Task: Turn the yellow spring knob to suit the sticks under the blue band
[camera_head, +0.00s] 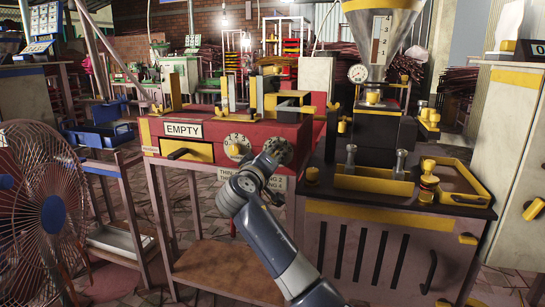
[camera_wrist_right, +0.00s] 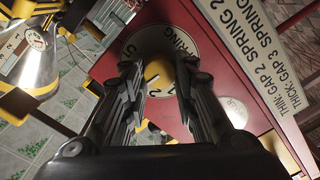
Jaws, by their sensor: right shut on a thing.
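The red machine (camera_head: 165,132) carries two round dials on its front, and the left dial (camera_head: 237,146) has a yellow knob. My right gripper (camera_head: 270,160) reaches up to the right dial (camera_head: 280,146) and partly covers it. In the right wrist view, the dial marked SPRING (camera_wrist_right: 150,42) lies straight ahead, with its yellow knob (camera_wrist_right: 158,78) between the fingers. My right gripper (camera_wrist_right: 160,95) is shut on that yellow knob. The fingers hide part of the scale, so the setting is unclear. I cannot make out sticks under a blue band. My left gripper is not in view.
An EMPTY plate (camera_head: 184,130) sits above a yellow drawer. A fan (camera_head: 40,200) stands at the left.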

